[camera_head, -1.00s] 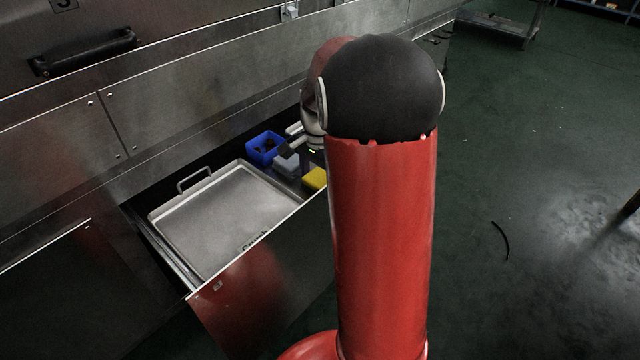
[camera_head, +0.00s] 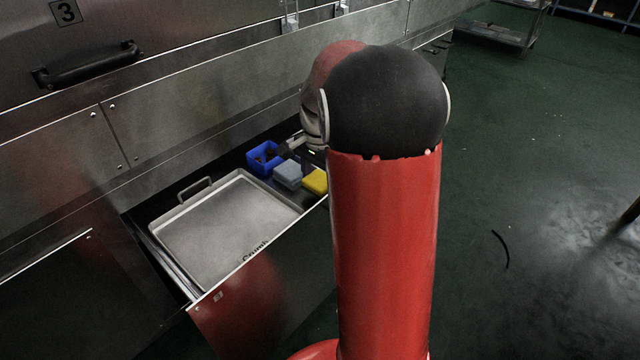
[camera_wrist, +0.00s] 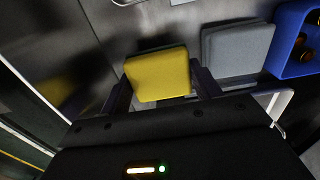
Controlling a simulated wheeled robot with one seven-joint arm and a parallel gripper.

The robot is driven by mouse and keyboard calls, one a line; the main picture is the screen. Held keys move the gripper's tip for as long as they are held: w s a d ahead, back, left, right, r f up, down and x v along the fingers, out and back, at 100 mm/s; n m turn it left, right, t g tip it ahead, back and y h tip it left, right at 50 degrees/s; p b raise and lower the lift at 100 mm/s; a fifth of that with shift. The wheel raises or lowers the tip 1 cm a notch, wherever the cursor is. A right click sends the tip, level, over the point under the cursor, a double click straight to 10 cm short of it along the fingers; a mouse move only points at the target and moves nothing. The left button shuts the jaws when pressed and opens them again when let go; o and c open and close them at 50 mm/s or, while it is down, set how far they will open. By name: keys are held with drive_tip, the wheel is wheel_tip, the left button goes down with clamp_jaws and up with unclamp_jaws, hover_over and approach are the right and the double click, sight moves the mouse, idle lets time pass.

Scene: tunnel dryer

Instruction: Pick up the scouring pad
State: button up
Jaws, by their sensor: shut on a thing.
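The scouring pad appears to be the yellow block (camera_wrist: 158,75), in the wrist view between my two fingers. My gripper (camera_wrist: 163,88) is shut on it, with a dark finger against each side. In the head view the yellow pad (camera_head: 315,181) shows at the right end of the open drawer (camera_head: 262,262), partly hidden by my arm. My gripper is mostly hidden there too. I cannot tell whether the pad is clear of the drawer floor.
A grey block (camera_wrist: 237,50) lies right beside the pad in the wrist view. A blue bin (camera_head: 262,160) with small dark items stands behind it. A large metal tray (camera_head: 225,225) fills the drawer's left part. The steel dryer wall (camera_head: 215,85) rises behind.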

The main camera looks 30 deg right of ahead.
sight(320, 180)
wheel_tip(320, 180, up, 18)
drive_tip(key=p, duration=0.3)
drive_tip(key=shift+f, duration=0.25)
